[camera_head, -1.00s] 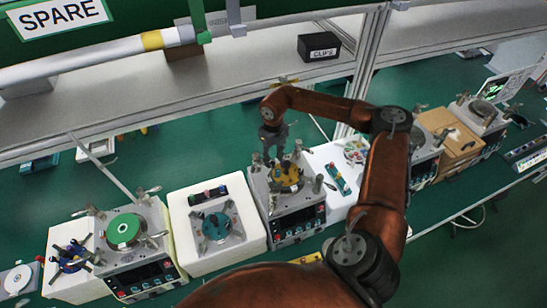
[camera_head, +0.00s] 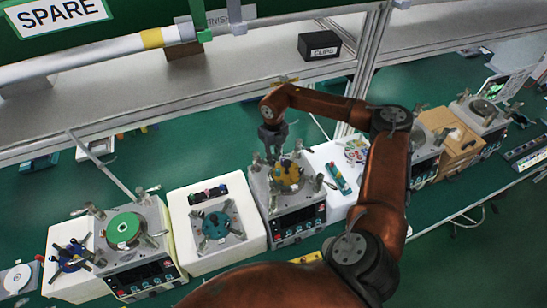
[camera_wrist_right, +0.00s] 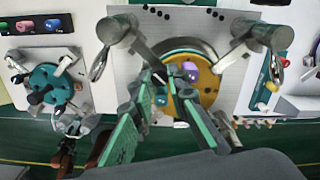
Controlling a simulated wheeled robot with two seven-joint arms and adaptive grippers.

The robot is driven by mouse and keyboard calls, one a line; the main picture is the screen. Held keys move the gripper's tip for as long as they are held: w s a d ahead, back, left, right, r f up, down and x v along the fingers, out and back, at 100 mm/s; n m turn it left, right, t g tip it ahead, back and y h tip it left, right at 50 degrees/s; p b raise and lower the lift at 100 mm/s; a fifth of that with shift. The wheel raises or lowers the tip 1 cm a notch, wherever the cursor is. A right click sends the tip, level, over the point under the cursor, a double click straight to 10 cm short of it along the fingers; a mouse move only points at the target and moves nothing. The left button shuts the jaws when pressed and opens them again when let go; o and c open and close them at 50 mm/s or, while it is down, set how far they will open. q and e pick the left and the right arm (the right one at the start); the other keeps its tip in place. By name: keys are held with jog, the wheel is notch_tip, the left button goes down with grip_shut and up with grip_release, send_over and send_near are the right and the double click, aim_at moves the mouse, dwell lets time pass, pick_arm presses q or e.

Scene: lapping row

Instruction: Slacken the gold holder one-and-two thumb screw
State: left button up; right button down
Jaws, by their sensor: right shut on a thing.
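The gold holder (camera_head: 287,178) sits on the grey lapping machine (camera_head: 300,219) in the middle of the row. It also shows in the right wrist view (camera_wrist_right: 207,97), as a round gold piece with a purple knob (camera_wrist_right: 191,72) on top and a teal part (camera_wrist_right: 161,99) near the fingers. My right gripper (camera_head: 274,159) points down at the holder's left side. Its green-padded fingers (camera_wrist_right: 165,84) are shut on a thumb screw of the gold holder, which they mostly hide. I cannot read the screw's marking. My left gripper is not in view.
Metal posts with levers stand around the holder, close to my fingers. To the left are a white block with a teal holder (camera_head: 217,225) and a machine with a green disc (camera_head: 123,228). A shelf with a black CLIPS box (camera_head: 320,46) is behind.

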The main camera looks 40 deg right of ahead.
jog(key=n+b, duration=0.2)
jog(key=n, duration=0.2)
jog(key=shift+f+b, duration=0.1)
jog(key=shift+b, duration=0.25)
jog(key=n+b, duration=0.2)
jog(key=n, duration=0.2)
jog(key=shift+n, duration=0.3)
jog(key=n+b, duration=0.2)
jog(key=n, duration=0.2)
jog(key=shift+n+b, duration=0.6)
jog(key=shift+n, duration=1.9)
jog(key=c, duration=1.8)
grip_release()
jog(key=shift+c, duration=0.2)
